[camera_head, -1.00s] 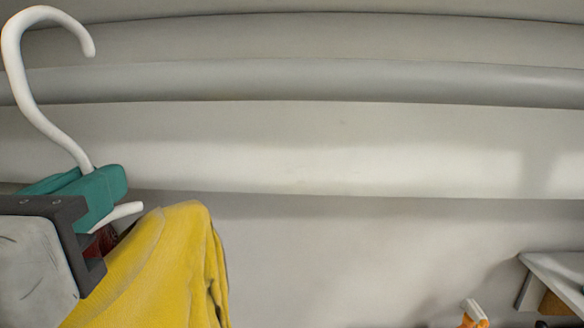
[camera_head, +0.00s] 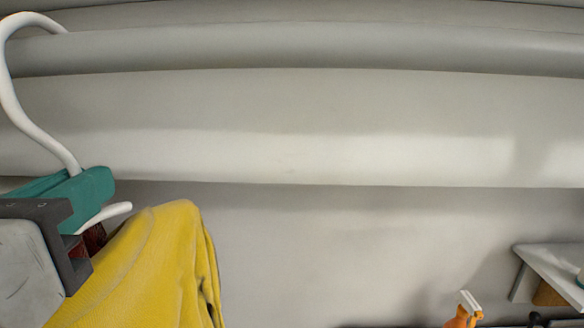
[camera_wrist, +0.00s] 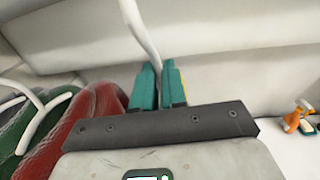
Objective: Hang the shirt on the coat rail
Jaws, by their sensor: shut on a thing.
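The yellow shirt (camera_head: 150,265) hangs below a white hanger (camera_head: 22,120) at the left of the head view. My gripper (camera_head: 85,187) has teal fingers shut on the hanger's neck, just above the shirt. The hanger's hook curves at the top left, and its tip meets or overlaps the grey coat rail (camera_head: 300,46) in the picture. I cannot tell whether the hook touches the rail. In the wrist view the fingers (camera_wrist: 159,85) clasp the white hanger stem (camera_wrist: 138,28).
A red garment (camera_wrist: 85,125) and a green garment (camera_wrist: 42,130) on white hangers are left of my gripper in the wrist view. A shelf (camera_head: 555,272) and an orange spray bottle (camera_head: 464,312) are at the lower right.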

